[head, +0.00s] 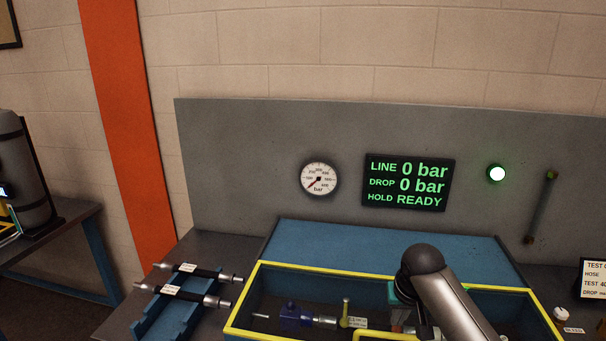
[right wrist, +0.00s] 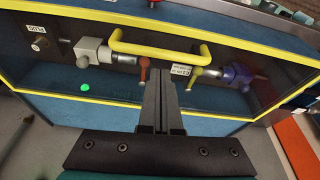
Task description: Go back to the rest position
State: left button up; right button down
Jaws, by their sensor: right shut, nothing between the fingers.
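My right gripper (right wrist: 161,74) is in the middle of the right wrist view. Its two dark fingers are together with nothing between them. It points toward the yellow-edged test box, in front of the yellow handle (right wrist: 160,48) and between a red lever (right wrist: 144,70) and a yellow lever (right wrist: 195,76). I cannot tell whether it touches the box. In the head view my right arm comes in at the lower right and covers part of the box. My left gripper is not in view.
The box's yellow rim (head: 300,268) borders the bench. A blue rack (head: 160,325) with two hoses (head: 195,296) stands left. The panel carries a gauge (head: 319,179), a display (head: 408,182) reading 0 bar and READY, and a lit green lamp (head: 497,173).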

jog(key=s+a+f+n, duration=0.1)
jog(key=s+a+f, duration=0.2)
jog(key=s, duration=0.4)
jog(key=s+a+f+n, duration=0.2)
jog(key=s+a+f, duration=0.15)
jog(key=s, duration=0.35)
jog(key=s+r, duration=0.3)
jog(key=s, duration=1.4)
notch_tip(320, 180, down, 34)
jog(key=s+n+g+b, duration=0.1)
jog(key=s+b, duration=0.1)
jog(key=b, duration=1)
pick_arm(q)
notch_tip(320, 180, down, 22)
jog(key=b, duration=0.9)
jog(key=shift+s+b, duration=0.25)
jog(key=shift+b, duration=0.15)
pick_arm(e)
jog(key=s+d+f, duration=0.1)
jog(key=s+f, duration=0.6)
jog(key=f, duration=0.4)
jog(key=s+d+f+g, duration=0.1)
jog(key=s+f, duration=0.7)
jog(key=f, duration=0.4)
jog(key=shift+s+d+g+y, duration=0.15)
jog(key=shift+s+g+y, duration=0.05)
jog(key=shift+g+y, duration=0.1)
